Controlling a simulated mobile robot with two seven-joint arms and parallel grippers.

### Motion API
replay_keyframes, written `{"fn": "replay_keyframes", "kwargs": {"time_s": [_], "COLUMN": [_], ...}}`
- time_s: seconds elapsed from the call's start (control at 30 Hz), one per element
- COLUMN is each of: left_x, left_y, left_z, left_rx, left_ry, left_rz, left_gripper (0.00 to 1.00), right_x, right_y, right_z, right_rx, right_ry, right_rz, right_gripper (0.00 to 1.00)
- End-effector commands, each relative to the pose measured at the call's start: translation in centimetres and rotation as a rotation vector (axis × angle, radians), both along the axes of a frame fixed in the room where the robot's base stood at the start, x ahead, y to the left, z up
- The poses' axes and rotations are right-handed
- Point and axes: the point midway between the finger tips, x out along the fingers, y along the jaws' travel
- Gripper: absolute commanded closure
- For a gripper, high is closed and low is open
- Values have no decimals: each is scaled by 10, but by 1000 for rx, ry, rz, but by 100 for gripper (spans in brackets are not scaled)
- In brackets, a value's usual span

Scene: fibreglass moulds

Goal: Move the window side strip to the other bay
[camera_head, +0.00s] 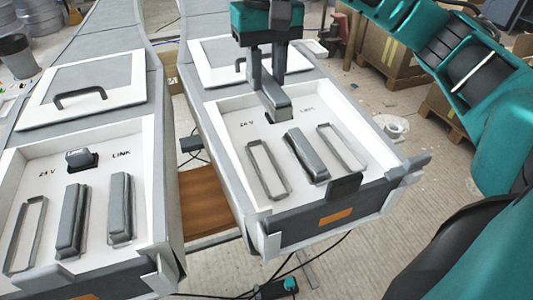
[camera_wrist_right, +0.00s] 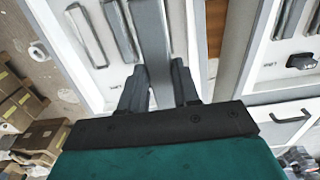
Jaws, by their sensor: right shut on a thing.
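My right gripper (camera_head: 265,72) is shut on a grey window side strip (camera_head: 273,101), held above the back of the right bay (camera_head: 230,140). In the right wrist view the strip (camera_wrist_right: 152,45) runs up from between the fingers (camera_wrist_right: 158,88). The right bay has one seated grey strip (camera_head: 308,156) in the middle, between an empty left slot (camera_head: 268,170) and an empty right slot (camera_head: 341,148). The left bay (camera_head: 48,175) holds two strips, a middle one (camera_head: 71,220) and a right one (camera_head: 120,209); its left slot (camera_head: 25,235) is empty. My left gripper is out of view.
Lids with handles (camera_head: 82,96) lie behind. Cardboard boxes (camera_head: 387,55) stand at right.

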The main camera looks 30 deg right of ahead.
Motion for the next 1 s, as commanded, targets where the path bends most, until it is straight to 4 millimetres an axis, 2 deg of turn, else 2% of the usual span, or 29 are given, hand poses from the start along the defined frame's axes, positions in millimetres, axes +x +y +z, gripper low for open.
{"fn": "replay_keyframes", "kwargs": {"time_s": [0.03, 0.27, 0.5, 0.63, 1.0], "left_x": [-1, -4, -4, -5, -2], "left_y": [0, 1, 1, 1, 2], "left_z": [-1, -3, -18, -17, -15], "left_rx": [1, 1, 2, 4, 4], "left_ry": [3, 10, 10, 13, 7], "left_rz": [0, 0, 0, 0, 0], "left_gripper": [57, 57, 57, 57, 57], "right_x": [-1, -2, -2, -2, -1], "right_y": [0, 1, 1, 0, 0], "right_z": [-10, -47, -104, -128, -164], "right_rx": [2, 3, 2, 0, 1], "right_ry": [7, 7, 6, 4, 4], "right_rz": [2, 0, 1, -1, 0], "right_gripper": [100, 100, 100, 100, 100]}}
